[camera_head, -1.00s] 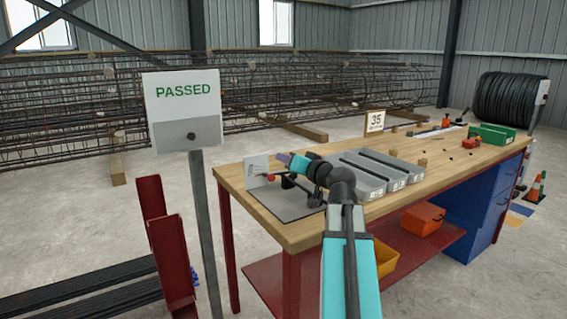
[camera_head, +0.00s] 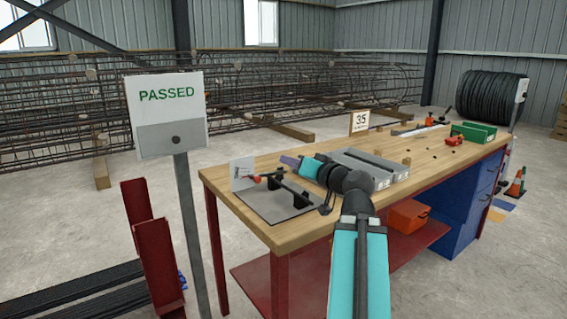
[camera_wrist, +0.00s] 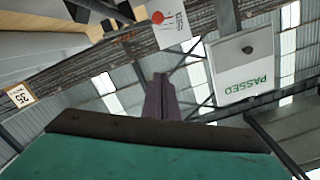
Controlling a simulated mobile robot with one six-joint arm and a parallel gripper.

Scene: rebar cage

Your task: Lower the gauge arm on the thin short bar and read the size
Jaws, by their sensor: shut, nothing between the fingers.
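The gauge stands on a grey plate (camera_head: 262,208) at the bench's near left corner. It has black supports and a red knob (camera_head: 257,179) in front of a white card (camera_head: 242,171). A dark bar (camera_head: 290,187) lies across the supports, partly hidden behind my arm. I cannot tell its thickness or the reading on the card. My gripper (camera_head: 288,160) is shut and empty, above and to the right of the red knob, apart from it. In the wrist view the purple fingers (camera_wrist: 160,80) are together, and the red knob (camera_wrist: 158,17) and card (camera_wrist: 175,32) show beyond them.
Grey trays (camera_head: 368,163) lie on the bench right of my wrist. A sign reading 35 (camera_head: 359,122) and a green bin (camera_head: 473,132) stand farther back. A PASSED sign (camera_head: 168,105) on a post stands left of the bench. The near right bench top is clear.

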